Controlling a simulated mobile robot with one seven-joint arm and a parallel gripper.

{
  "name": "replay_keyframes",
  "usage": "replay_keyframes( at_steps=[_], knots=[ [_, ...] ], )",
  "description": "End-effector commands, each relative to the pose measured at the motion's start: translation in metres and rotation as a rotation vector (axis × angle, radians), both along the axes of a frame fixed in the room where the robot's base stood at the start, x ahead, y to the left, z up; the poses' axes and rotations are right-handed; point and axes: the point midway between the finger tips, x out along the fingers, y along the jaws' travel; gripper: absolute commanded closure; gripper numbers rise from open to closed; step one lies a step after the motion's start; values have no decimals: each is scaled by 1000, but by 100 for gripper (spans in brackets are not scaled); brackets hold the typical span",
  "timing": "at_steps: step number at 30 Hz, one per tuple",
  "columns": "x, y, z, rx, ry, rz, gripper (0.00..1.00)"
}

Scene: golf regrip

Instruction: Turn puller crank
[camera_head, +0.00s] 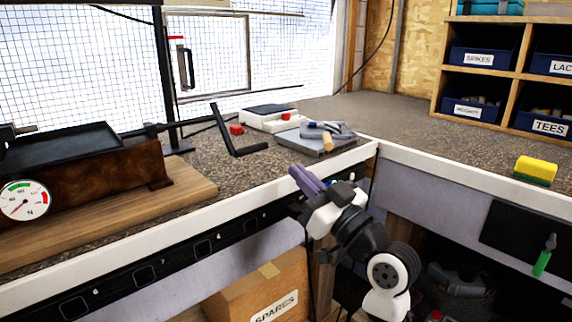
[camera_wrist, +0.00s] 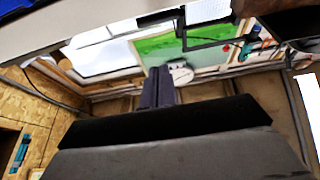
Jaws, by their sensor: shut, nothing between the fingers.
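The puller (camera_head: 85,165) is a rusty brown body with a black top, on a wooden board at the left of the bench. A black rod runs right from it to the black bent crank (camera_head: 226,135). The crank's arm slopes down and its handle points right, low over the bench. My gripper (camera_head: 298,178) is shut and empty, in front of the bench's front edge near the corner. It is to the right of and below the crank handle, clearly apart from it. In the wrist view the shut fingers (camera_wrist: 158,88) show; a dark bent bar above them may be the crank.
A round dial (camera_head: 24,201) is at the puller's front. A yellow-green sponge (camera_head: 535,170) is on the right bench. A cardboard box (camera_head: 262,287) stands below. The white bench edge is near my gripper.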

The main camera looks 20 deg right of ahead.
Motion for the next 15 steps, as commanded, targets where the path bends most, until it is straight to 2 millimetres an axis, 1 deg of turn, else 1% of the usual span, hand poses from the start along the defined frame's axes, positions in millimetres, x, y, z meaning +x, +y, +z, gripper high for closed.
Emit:
replay_keyframes(
  at_steps=[3, 5, 8, 11, 15],
  knots=[
    [-13, -5, -5, 0, 0, 0, 100],
    [-16, -6, -6, 1, 0, 1, 100],
    [-19, -7, -1, -4, 9, 1, 100],
    [-18, -7, 12, -18, 42, 0, 100],
    [-15, -6, 35, -51, 126, -1, 100]
  ],
)
